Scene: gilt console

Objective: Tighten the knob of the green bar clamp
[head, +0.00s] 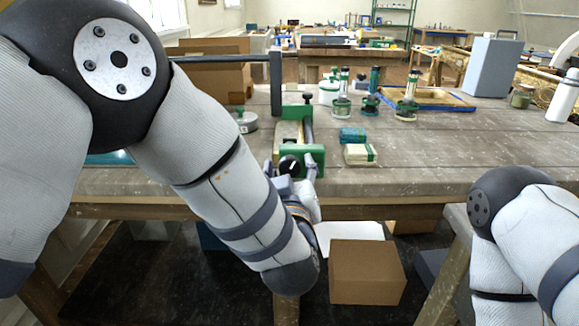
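The green bar clamp (314,149) lies at the table's front edge, its bar running back across the tabletop. Its black round knob (290,163) with a white mark faces me at the front. My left gripper (291,168) is at the knob, with a finger to either side of it. The fingers look spread, with small gaps to the knob; contact is hard to judge at this size. My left forearm hides what is below the knob. Of my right arm only links show at the lower right; its gripper is out of view.
Books or small packs (361,154) lie right of the clamp, with green-handled stamps (406,110) behind. A round tin (245,122) stands to the left. A cardboard box (367,272) sits below the table. The right tabletop (460,150) is mostly clear.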

